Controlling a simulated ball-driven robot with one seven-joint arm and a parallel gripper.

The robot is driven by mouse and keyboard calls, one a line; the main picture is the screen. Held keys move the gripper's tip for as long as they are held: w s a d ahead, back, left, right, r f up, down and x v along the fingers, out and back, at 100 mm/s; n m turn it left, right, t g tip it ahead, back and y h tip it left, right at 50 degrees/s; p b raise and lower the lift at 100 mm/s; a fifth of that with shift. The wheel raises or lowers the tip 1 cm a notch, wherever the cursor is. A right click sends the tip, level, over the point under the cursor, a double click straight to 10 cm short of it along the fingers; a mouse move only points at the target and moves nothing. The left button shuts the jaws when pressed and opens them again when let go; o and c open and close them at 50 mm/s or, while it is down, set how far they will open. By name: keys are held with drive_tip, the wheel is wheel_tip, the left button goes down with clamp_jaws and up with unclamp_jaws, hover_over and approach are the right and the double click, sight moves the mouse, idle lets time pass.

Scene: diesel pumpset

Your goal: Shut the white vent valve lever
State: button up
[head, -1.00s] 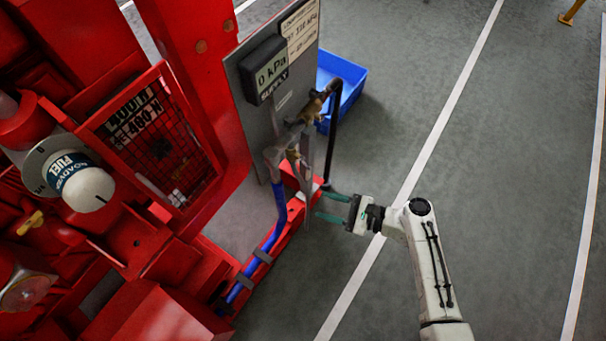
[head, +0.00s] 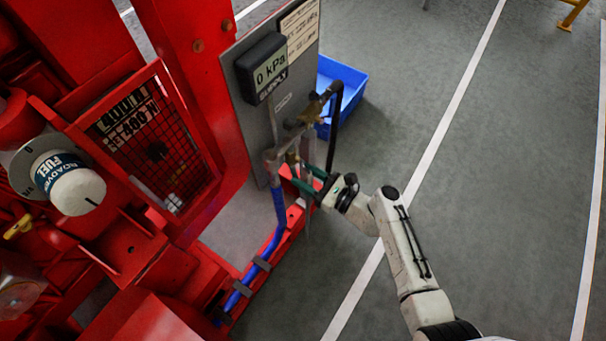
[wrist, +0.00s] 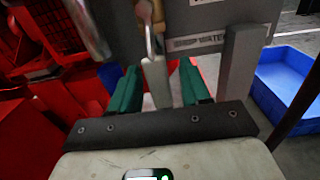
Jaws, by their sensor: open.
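My gripper (head: 306,180) is open beside the pipework on the front of the grey panel. Its green fingers show in the wrist view (wrist: 158,88), spread apart, with a pale upright piece standing between and beyond them. A small pale lever-like piece (wrist: 148,22) hangs at the top centre of the wrist view, just beyond the fingers; I take it for the white vent valve lever. In the head view the lever area (head: 292,158) is small and crowded by pipe fittings, so its exact angle cannot be told. I see no contact with it.
A brass fitting with a black hose (head: 333,125) is close to my gripper. A blue hose (head: 277,215) runs down a red frame. A blue crate (head: 345,75) stands behind.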

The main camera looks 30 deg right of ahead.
drive_tip(key=shift+w+a, duration=0.25)
drive_tip(key=shift+w, duration=0.25)
clamp_jaws()
idle(0.3)
